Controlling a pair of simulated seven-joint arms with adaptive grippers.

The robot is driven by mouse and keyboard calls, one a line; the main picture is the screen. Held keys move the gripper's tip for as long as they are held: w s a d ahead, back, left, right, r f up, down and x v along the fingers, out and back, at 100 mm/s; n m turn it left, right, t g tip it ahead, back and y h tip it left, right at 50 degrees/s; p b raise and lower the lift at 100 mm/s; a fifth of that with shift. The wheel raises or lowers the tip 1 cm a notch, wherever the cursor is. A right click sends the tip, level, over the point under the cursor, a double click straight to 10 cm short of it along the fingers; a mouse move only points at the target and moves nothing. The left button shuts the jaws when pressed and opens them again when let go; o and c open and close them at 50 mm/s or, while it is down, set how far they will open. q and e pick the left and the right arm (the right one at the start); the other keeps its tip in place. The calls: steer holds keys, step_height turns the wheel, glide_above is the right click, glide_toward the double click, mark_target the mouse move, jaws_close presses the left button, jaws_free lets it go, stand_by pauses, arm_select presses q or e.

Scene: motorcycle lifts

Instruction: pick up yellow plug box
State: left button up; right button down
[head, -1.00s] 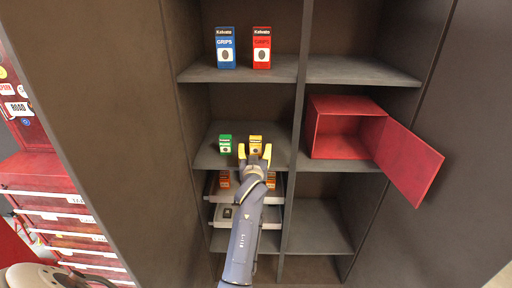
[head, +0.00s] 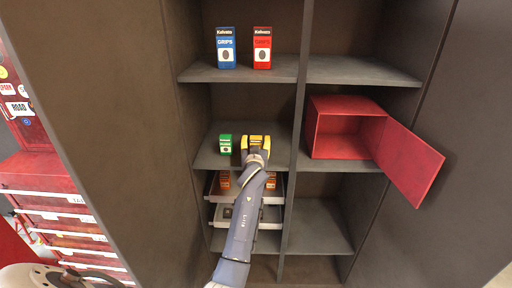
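The yellow plug box (head: 256,140) stands on the middle-left shelf, beside a small green box (head: 225,143). My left gripper (head: 256,144) reaches in from below, with one yellow finger on each side of the yellow box. The fingers are spread and look open around it; contact with its sides cannot be made out. The gripper hides the lower part of the box. My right gripper is not in view.
Tall blue (head: 226,48) and red (head: 262,48) grips boxes stand on the upper shelf (head: 200,73). An open red box (head: 340,137) with its door swung out is in the compartment to the right. Pulled-out trays with orange boxes (head: 225,180) are below.

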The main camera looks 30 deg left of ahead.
arm_select(q)
steer(key=c, duration=1)
steer(key=shift+c, duration=0.5)
steer(key=shift+r, duration=0.15)
